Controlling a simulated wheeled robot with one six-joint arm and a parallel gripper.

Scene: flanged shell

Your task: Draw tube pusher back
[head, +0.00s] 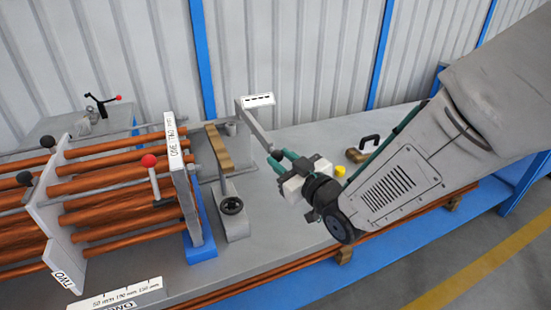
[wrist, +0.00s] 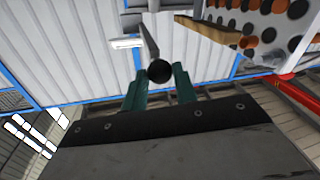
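My gripper (head: 283,160) has two teal fingers and reaches left over the bench. A grey bar (head: 256,127) slants from a white label plate (head: 258,101) down to the fingertips; it may be the tube pusher, but I cannot read the label. In the wrist view the bar (wrist: 149,38) ends in a dark round knob (wrist: 159,71), at the tips of my gripper (wrist: 159,80). The fingers stand apart on either side of the knob, with a small gap seeming to show. Whether they touch it is hard to tell.
Left is a bundle of copper tubes (head: 110,205) through an upright plate (head: 183,180), with a red-knobbed lever (head: 149,161).

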